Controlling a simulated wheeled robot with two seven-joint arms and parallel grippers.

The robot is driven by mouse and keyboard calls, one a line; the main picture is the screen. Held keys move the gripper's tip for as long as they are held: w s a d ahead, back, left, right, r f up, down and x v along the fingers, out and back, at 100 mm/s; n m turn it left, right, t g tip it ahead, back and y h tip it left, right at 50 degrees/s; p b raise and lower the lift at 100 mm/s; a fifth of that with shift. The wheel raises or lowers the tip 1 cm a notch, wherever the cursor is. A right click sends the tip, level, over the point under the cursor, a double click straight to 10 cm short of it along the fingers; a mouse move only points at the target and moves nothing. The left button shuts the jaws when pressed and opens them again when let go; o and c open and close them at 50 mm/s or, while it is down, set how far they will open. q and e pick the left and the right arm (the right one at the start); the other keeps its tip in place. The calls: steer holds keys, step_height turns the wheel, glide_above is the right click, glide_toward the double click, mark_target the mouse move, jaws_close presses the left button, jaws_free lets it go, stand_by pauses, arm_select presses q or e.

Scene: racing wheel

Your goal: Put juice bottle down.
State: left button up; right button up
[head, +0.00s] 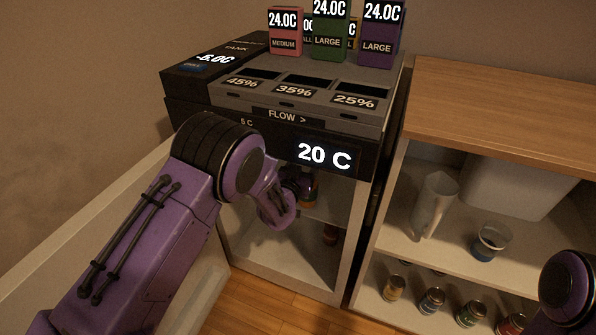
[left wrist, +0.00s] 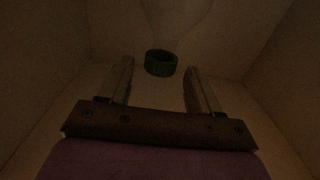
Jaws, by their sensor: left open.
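My left gripper (left wrist: 160,78) is open, its two fingers apart, inside a dim pale compartment. A dark green ring-shaped thing (left wrist: 161,63), possibly the cap or base of the juice bottle, shows just beyond and between the fingertips. A faint pale shape lies above it, too dark to make out. In the head view my left arm reaches into the cabinet under the dispenser machine (head: 345,135), and its wrist hides most of what is there. A small orange and dark thing (head: 309,196) shows beside the wrist; I cannot tell whether it is the bottle. My right gripper is out of view.
The machine's top holds juice boxes (head: 331,30). To the right, a shelf (head: 400,235) holds a clear pitcher (head: 434,205) and a cup (head: 489,242), with several small jars (head: 432,299) below. Part of my right arm shows at lower right.

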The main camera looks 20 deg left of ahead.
arm_select(q)
steer(key=s, duration=0.7)
steer(key=s+a+f+n+g+y, duration=0.2)
steer(key=s+a+f+g, duration=0.15)
steer(key=s+f, duration=0.55)
steer(key=s+a+f+n+g+y, duration=0.15)
steer(key=s+f+g, duration=0.25)
steer(key=s+f, duration=0.55)
steer(key=s+a+f+n+g, duration=0.1)
steer(key=s+f+g, duration=0.2)
steer(key=s, duration=0.8)
steer(key=s+a+f+n+g, duration=0.1)
steer(key=s+f+n+g, duration=0.1)
steer(key=s, duration=0.9)
steer(key=shift+a+f+g, duration=0.3)
steer(key=shift+f+g, duration=0.6)
steer(key=shift+g, duration=0.25)
steer(key=shift+n, duration=0.25)
